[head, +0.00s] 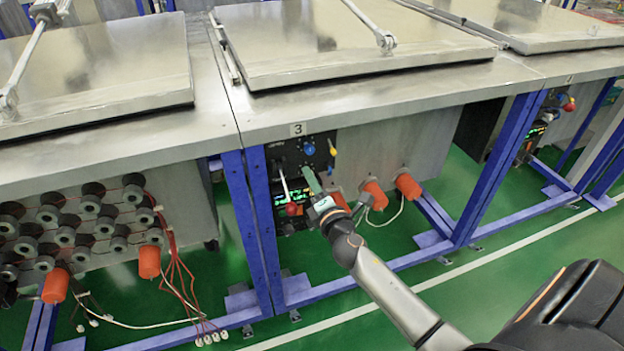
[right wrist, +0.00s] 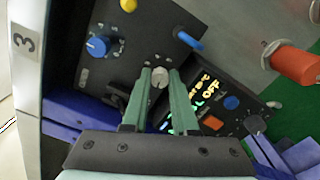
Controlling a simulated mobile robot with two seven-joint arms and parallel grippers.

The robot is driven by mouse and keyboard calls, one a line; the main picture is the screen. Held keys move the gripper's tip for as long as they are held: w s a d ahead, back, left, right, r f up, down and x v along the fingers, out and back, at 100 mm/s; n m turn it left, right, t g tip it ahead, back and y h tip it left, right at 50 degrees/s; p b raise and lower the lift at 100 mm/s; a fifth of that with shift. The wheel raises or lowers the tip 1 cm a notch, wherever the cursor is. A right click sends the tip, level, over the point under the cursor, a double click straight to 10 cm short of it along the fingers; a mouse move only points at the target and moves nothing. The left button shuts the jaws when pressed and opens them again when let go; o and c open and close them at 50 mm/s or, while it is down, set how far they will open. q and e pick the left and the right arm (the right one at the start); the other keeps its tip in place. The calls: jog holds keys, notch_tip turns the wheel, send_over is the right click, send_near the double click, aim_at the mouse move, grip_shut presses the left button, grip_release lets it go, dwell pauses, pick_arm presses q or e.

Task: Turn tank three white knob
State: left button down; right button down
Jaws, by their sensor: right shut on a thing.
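The control panel (head: 290,160) of tank three hangs under the tank's front edge, below the label 3 (head: 297,129). My right gripper (head: 308,172) reaches it from the lower right. In the right wrist view the green fingers of my right gripper (right wrist: 160,82) are shut on the white knob (right wrist: 159,76), one finger on each side. In the head view the knob is hidden behind the gripper. The label 3 also shows in the right wrist view (right wrist: 27,44). My left gripper is not in view.
A blue knob (right wrist: 97,46) and a yellow knob (right wrist: 128,5) sit near the gripped knob. A lit display box (right wrist: 215,100) is below. A red-tipped lever (head: 291,208) stands left of my gripper; orange cylinders (head: 374,194) and blue frame legs (head: 262,230) are close.

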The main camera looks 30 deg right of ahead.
jog(key=c, duration=0.7)
grip_release()
jog(key=b+v, duration=0.1)
jog(key=v, duration=1.1)
jog(key=shift+s, duration=0.25)
jog(key=shift+a, duration=0.1)
